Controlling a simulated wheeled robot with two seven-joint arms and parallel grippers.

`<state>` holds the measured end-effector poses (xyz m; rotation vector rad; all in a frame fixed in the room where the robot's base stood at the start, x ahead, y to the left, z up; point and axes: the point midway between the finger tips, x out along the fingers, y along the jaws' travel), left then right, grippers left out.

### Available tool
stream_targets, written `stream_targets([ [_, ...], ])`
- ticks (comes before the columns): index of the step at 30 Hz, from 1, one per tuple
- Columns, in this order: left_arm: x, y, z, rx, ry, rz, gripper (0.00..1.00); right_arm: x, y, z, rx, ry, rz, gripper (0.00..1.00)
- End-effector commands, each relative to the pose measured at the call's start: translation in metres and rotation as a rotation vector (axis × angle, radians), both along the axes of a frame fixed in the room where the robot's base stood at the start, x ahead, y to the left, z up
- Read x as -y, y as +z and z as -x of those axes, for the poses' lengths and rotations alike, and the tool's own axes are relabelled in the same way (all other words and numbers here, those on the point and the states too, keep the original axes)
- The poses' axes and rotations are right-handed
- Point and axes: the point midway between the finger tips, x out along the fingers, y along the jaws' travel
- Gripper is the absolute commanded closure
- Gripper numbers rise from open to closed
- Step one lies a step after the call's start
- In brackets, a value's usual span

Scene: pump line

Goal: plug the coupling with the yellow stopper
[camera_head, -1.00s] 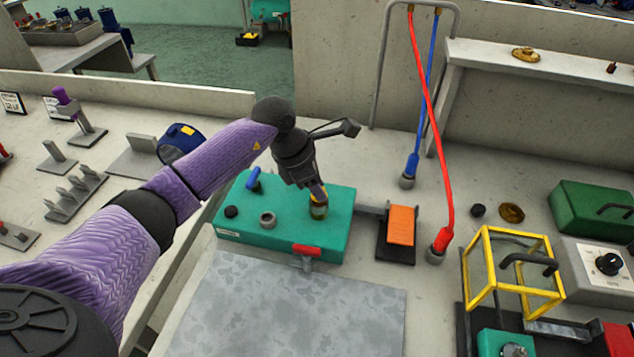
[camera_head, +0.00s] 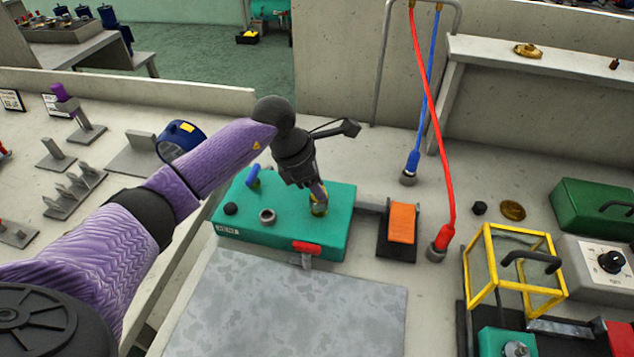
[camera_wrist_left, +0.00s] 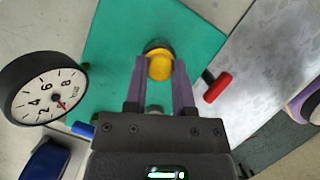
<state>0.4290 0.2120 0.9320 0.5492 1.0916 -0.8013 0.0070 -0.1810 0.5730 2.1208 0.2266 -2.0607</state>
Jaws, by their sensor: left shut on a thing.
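My left gripper (camera_head: 319,203) is shut on the yellow stopper (camera_wrist_left: 160,66), which shows between the purple fingertips in the left wrist view. The stopper is over or at a dark round ring (camera_wrist_left: 156,46) on the teal box (camera_head: 335,225). This ring may be the coupling; whether the stopper is seated in it I cannot tell. In the head view the fingers mostly hide the stopper. A grey open ring (camera_head: 267,216) and a black knob (camera_head: 230,209) are on the same box. My right gripper is not in view.
A blue handle (camera_head: 253,177) and a red handle (camera_head: 306,247) are on the teal box. An orange pedal (camera_head: 402,222) stands right of it. A red hose (camera_head: 430,110) hangs farther right. A round gauge (camera_wrist_left: 46,92) shows in the wrist view. The grey plate (camera_head: 290,310) in front is bare.

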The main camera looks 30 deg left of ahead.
Motion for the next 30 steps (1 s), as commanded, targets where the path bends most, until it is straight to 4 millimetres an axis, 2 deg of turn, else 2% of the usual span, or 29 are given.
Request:
stream_targets([
  [7, 0.0000, -0.0006, 0.0000, 0.000, 0.000, 0.000, 1.00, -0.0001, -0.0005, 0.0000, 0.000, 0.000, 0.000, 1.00],
  [8, 0.0000, -0.0006, 0.0000, 0.000, 0.000, 0.000, 0.66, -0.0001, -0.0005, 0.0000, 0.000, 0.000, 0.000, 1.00],
  [13, 0.0001, -0.0007, -0.0001, 0.000, 0.000, 0.000, 0.30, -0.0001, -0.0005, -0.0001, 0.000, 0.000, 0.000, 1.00],
  [14, 0.0001, -0.0007, -0.0001, 0.000, 0.000, 0.000, 0.27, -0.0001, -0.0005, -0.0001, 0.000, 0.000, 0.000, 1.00],
  [19, 0.0001, -0.0007, -0.0001, 0.000, 0.000, 0.000, 0.25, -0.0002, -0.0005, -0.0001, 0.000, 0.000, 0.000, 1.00],
  [22, 0.0001, -0.0007, -0.0001, 0.000, 0.000, 0.000, 0.04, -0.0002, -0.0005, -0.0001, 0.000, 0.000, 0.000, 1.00],
  [30, 0.0001, -0.0003, -0.0001, 0.000, 0.000, 0.000, 0.04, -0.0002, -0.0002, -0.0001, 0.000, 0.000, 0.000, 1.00],
])
